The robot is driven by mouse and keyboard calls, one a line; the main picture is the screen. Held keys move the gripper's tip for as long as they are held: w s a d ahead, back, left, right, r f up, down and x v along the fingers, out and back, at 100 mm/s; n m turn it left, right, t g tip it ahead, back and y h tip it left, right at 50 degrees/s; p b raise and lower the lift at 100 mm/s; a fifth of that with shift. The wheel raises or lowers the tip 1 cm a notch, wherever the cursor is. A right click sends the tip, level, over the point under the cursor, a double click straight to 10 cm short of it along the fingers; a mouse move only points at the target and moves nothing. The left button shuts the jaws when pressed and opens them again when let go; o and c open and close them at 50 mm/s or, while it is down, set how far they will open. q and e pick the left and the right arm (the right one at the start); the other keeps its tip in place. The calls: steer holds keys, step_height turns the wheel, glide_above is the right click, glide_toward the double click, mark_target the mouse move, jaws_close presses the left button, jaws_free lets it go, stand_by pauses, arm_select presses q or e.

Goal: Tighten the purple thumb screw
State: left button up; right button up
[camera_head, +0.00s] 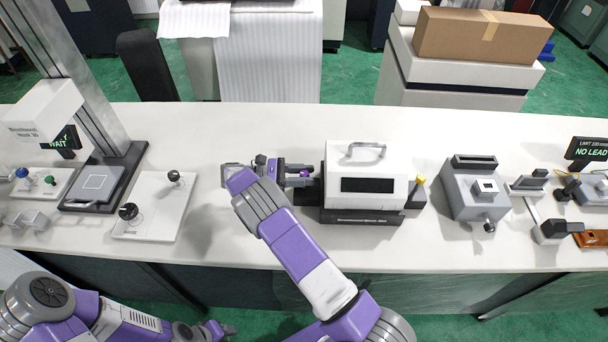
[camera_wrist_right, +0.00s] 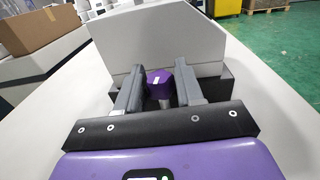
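The purple thumb screw (camera_wrist_right: 160,83) stands upright in front of the grey side of the white-topped machine (camera_head: 384,162) in the right wrist view. It has a purple head with a light mark and a silver shank below. My right gripper (camera_head: 304,174) is at the machine's left side. In the right wrist view its two fingers (camera_wrist_right: 160,90) lie on either side of the screw head, with no clear gap.
A yellow-topped knob (camera_head: 420,181) stands at the machine's right side. A grey device (camera_head: 472,190) is further right. A white plate (camera_head: 154,207) with two black knobs lies to the left. The white table (camera_head: 270,128) is clear behind my right gripper.

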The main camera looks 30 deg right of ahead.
steer(key=shift+o, duration=1.3)
steer(key=v, duration=0.7)
steer(key=shift+a+b, duration=0.25)
steer(key=shift+b, duration=0.2)
steer(key=shift+w, duration=0.1)
